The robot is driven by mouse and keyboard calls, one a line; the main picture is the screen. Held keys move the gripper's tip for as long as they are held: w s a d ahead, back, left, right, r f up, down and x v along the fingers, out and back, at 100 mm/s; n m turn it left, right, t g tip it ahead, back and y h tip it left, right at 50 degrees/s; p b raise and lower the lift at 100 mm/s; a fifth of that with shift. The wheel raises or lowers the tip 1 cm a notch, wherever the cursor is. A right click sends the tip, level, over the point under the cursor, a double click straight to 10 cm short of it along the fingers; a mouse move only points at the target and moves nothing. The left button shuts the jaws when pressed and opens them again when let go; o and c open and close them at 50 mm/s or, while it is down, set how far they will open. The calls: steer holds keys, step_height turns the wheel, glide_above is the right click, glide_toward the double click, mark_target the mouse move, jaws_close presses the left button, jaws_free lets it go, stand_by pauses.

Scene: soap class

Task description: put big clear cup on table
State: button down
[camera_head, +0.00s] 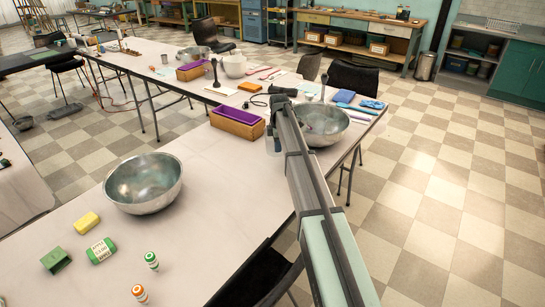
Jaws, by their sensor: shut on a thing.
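My arm reaches up from the bottom right to the far part of the long white table (205,238). My gripper (274,130) is at the arm's far end, between a wooden box and a metal bowl. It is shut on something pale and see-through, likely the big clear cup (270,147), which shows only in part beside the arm. My arm hides much of the gripper and of the held thing. I cannot tell whether the cup touches the table or is held above it.
A metal bowl (325,125) stands right of my gripper, a wooden box with purple contents (237,122) left. A large metal bowl (143,184), yellow sponge (87,221), green box (56,260), green packet (101,251) and two small bottles (151,261) stand nearer. The table's middle is bare.

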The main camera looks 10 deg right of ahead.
steer(key=shift+f, duration=2.4)
steer(key=shift+f, duration=0.1)
steer(key=c, duration=1.3)
jaws_free()
steer(key=shift+o, duration=0.2)
step_height(320, 180, up, 12)
steer(key=s, duration=0.1)
